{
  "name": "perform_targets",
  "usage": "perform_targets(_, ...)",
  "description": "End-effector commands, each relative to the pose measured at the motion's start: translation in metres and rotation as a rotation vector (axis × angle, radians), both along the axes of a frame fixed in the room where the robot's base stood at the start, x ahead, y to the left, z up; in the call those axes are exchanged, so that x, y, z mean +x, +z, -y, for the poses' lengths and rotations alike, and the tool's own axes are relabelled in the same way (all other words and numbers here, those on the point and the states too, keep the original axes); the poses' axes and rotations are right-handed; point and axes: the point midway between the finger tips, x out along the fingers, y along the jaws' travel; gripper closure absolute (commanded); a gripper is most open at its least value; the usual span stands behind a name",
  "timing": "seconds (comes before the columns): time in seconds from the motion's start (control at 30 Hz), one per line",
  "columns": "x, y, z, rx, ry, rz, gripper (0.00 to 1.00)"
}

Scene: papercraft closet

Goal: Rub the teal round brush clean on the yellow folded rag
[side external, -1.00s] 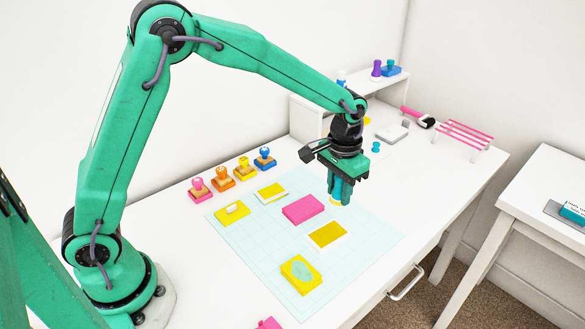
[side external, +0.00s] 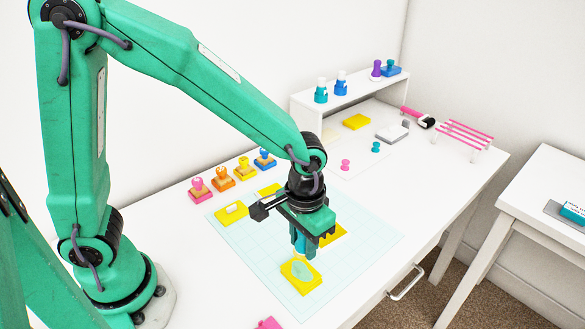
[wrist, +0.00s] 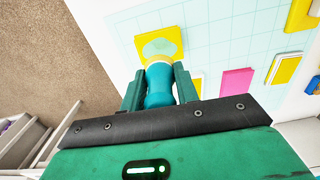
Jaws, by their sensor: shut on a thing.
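My gripper (side external: 302,249) is shut on the teal round brush (wrist: 160,85), which points down with a pale yellowish tip. In the wrist view the tip overlaps the near edge of a yellow card (wrist: 170,36) with a pale teal oval on it. This card also shows in the side view (side external: 313,284), right below the brush. I cannot tell whether the tip touches it. A plain yellow block, which looks like the folded rag (side external: 357,121), lies at the back in front of the white shelf, well away from my gripper.
Several stamps (side external: 221,179) stand in a row left of the pale grid mat (side external: 365,238). A pink card (wrist: 236,82) and yellow cards lie on the mat. At the back are a raised shelf (side external: 325,97) with bottles, a grey pad (side external: 392,132), a roller and a pink-striped rack (side external: 466,134).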

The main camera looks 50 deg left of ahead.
Motion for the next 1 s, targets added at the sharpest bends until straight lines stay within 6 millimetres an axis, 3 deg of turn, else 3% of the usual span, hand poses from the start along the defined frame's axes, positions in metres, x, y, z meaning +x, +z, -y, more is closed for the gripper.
perform_targets(0.57,-0.005,-0.003,0.0,0.0,0.002,0.0,0.92)
perform_targets(1.0,-0.005,-0.032,0.0,0.002,0.002,-0.003,0.92)
